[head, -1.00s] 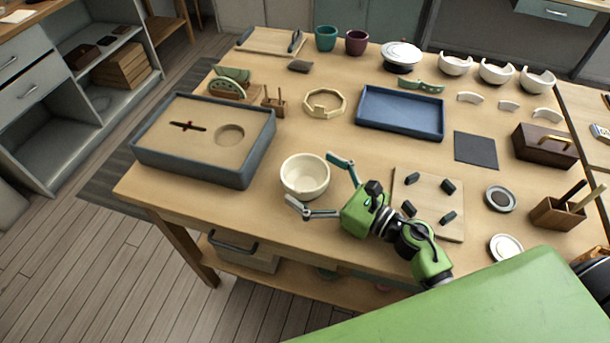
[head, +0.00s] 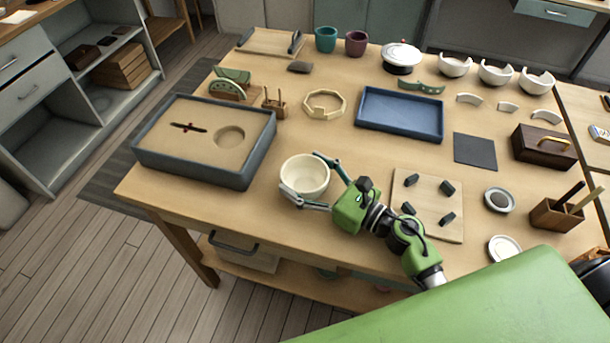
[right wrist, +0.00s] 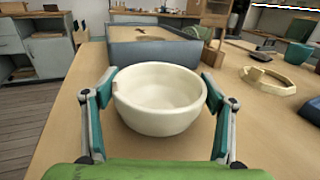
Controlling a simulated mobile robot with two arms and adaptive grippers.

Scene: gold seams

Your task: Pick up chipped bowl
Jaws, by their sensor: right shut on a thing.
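A cream bowl (head: 305,175) stands upright near the front edge of the wooden table. In the right wrist view the bowl (right wrist: 160,98) sits between my fingers, with a small brownish mark on its rim at the left. My right gripper (head: 306,181) is shut on the bowl, one finger on each side of it. The same gripper (right wrist: 160,95) shows in the right wrist view with its teal pads against the bowl's sides. The bowl appears to rest on the table. Several white bowls with broken rims (head: 496,72) stand at the back right. My left gripper is not in view.
A grey tray with a tan insert (head: 190,170) lies left of the bowl. A blue tray (head: 400,93) and an octagonal wooden ring (head: 324,104) lie behind it. A board with dark pegs (head: 430,215) lies right of my gripper. The table's front edge is close.

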